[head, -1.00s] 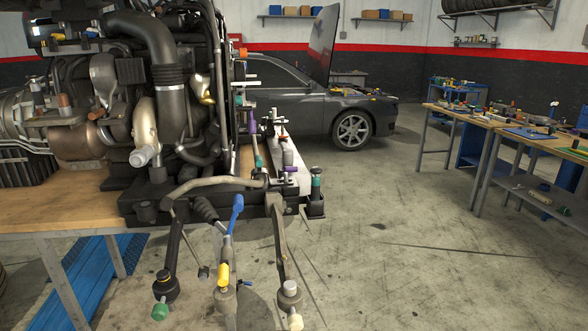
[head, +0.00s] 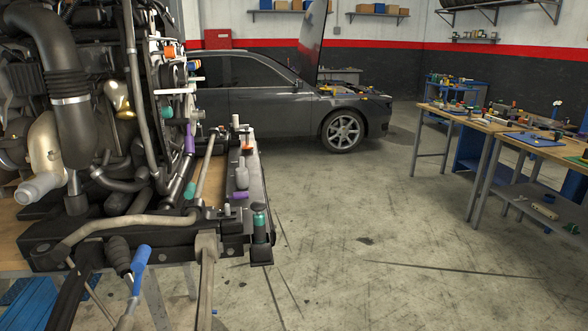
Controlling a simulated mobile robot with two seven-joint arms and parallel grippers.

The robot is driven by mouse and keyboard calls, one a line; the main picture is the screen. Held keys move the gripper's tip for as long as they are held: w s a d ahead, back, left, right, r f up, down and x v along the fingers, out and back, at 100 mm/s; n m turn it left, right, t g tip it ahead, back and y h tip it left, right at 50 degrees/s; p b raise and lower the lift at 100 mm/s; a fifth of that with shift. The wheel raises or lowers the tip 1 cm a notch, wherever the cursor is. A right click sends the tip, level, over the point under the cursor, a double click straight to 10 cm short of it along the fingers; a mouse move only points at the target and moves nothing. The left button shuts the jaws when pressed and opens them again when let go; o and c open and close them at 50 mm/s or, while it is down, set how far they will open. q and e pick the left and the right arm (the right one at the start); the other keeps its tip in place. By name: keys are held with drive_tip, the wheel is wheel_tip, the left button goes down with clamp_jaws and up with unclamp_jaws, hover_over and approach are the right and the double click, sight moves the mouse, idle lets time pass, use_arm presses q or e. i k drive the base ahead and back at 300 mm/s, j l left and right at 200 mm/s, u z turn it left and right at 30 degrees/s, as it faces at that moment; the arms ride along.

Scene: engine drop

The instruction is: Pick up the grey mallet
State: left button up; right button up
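I cannot make out a grey mallet for certain in the head view. Many small tools and parts lie on the workbench (head: 489,126) at the right, too small to tell apart. A few small items, one of them a pale cylinder (head: 545,211), lie on the lower shelf (head: 550,203) of this bench. Neither of my grippers is in view.
A large engine (head: 75,120) on a wooden-topped stand fills the left side, close to me. A blue-handled tool (head: 139,268) is at its lower front. A dark car (head: 265,95) with its hood raised stands behind. The concrete floor (head: 350,240) between engine and workbench is open.

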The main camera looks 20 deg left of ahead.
sight(241, 174)
drive_tip(key=i+l+u, duration=0.1)
drive_tip(key=i, duration=0.3)
drive_tip(key=i+l+u, duration=0.15)
drive_tip(key=i, duration=0.3)
drive_tip(key=i+l+u, duration=0.1)
drive_tip(key=i, duration=0.3)
drive_tip(key=i+l+u, duration=0.1)
drive_tip(key=u, duration=0.35)
drive_tip(key=i+l+u, duration=0.25)
drive_tip(key=u, duration=0.2)
drive_tip(key=i+l+u, duration=0.2)
drive_tip(key=u, duration=0.25)
drive_tip(key=i+l+u, duration=0.1)
drive_tip(key=l+u, duration=0.55)
drive_tip(key=u, duration=0.25)
drive_tip(key=i, duration=0.05)
